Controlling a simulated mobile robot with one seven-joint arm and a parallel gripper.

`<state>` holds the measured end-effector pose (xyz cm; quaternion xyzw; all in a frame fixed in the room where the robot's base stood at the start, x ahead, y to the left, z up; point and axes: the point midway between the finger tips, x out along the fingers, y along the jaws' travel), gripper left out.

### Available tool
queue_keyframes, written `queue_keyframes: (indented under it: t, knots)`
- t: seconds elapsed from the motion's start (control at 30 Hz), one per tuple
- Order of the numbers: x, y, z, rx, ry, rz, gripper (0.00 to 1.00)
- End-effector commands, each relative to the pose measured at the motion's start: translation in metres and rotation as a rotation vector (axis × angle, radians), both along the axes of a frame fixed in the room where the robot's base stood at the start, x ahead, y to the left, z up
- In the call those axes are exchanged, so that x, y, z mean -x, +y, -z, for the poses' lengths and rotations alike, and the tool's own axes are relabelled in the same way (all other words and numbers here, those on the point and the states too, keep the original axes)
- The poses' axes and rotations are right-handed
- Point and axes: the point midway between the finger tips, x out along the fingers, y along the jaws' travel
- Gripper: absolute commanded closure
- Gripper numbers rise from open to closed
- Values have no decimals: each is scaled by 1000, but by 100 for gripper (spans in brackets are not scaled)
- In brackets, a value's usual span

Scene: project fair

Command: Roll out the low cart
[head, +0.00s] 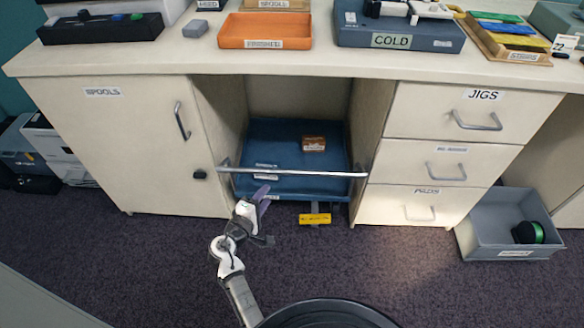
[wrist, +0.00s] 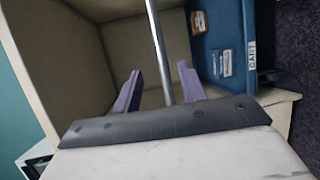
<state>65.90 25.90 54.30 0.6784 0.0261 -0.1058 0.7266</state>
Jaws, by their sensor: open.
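The low cart (head: 290,132) is a blue, shallow tray standing in the open bay under the counter. A small brown box (head: 314,143) lies in it. In the wrist view the cart (wrist: 235,80) shows at the right, with a label on its side. A thin metal bar (head: 300,173) runs across the front of the bay, its ends near the two side panels. My gripper (head: 264,194) is open at the lower left of the bay, near the bar. In the wrist view the bar (wrist: 158,45) passes between my fingers (wrist: 160,82); contact is not clear.
A yellow tag (head: 314,219) shows below the cart's front. A cabinet door (head: 130,140) is shut at left, and shut drawers (head: 440,160) stand at right. A grey bin (head: 490,240) with a green-and-black spool sits on the floor at right.

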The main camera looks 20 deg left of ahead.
Motion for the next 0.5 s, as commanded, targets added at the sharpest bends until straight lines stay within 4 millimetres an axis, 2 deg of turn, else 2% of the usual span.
queue_keyframes:
  t: [0.17,0.5]
  knots:
    - [-23,-4,2,2,-2,5,59]
    - [-93,-11,15,1,-2,2,59]
